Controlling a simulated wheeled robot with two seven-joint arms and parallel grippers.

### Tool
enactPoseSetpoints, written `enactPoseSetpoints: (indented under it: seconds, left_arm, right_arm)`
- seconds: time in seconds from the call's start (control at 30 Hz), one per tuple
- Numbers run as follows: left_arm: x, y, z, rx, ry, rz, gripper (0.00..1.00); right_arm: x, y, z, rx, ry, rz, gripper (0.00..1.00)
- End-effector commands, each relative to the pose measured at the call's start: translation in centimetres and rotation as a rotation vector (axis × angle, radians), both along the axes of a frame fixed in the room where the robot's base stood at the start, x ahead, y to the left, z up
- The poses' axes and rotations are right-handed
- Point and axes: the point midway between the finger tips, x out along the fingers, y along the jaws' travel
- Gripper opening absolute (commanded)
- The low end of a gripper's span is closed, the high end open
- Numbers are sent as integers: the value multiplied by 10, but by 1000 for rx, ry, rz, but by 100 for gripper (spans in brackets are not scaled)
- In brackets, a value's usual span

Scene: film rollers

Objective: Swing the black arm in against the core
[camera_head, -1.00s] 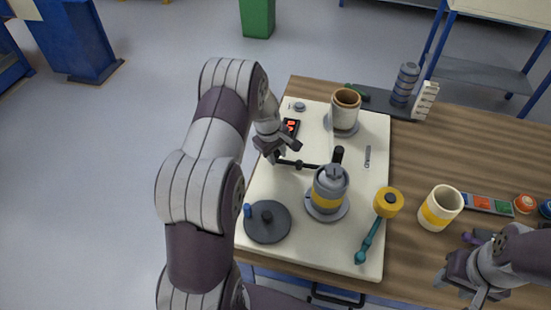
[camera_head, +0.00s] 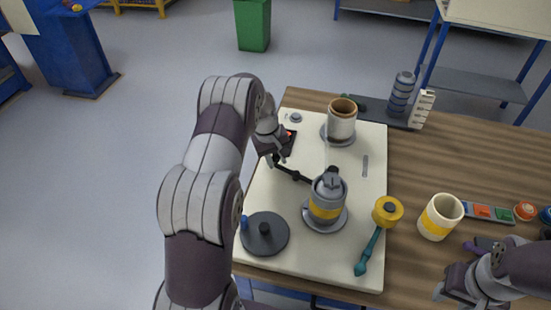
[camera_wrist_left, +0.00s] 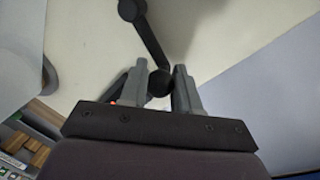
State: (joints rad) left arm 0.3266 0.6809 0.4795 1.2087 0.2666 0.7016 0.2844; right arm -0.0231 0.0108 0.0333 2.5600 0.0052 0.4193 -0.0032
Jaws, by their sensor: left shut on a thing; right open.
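The black arm (camera_head: 293,175) is a thin jointed bar on the cream board (camera_head: 352,262). My left gripper (camera_head: 277,160) is shut on the knob at its left end. In the left wrist view, the black knob (camera_wrist_left: 160,83) sits between the fingers and the bar runs up and away. The arm's other end reaches behind the grey core with a yellow band (camera_head: 326,205), which stands on a grey disc. Whether the arm touches the core is hidden. My right gripper (camera_head: 440,291) is open and empty at the lower right, over the table.
A white and brown roll (camera_head: 341,121) stands on another disc at the back. A dark disc with a blue peg (camera_head: 265,234) lies front left. A teal-handled yellow tool (camera_head: 371,246) lies front right. A cream cup with a yellow band (camera_head: 439,216) stands right of the board.

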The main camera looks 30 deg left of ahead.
Motion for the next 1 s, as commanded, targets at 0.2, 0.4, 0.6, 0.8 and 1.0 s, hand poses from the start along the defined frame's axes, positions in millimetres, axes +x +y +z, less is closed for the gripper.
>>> enactPoseSetpoints:
  seconds: [0.2, 0.4, 0.6, 0.8, 1.0]
  left_arm:
    - [1, 0, 2, 2, -5, 0, 38]
    - [1, 0, 1, 1, -3, 1, 54]
    - [0, 1, 6, 1, -4, 1, 54]
    - [-5, 7, 51, 3, -8, 2, 54]
    - [-13, 14, 101, 3, -7, 1, 54]
  right_arm:
    - [0, 0, 0, 0, 0, 0, 43]
    - [0, 0, 0, 0, 0, 0, 43]
    - [0, 0, -1, 0, 0, 0, 43]
    - [0, 0, -6, 0, 0, 0, 43]
    - [0, 0, -9, 0, 0, 0, 43]
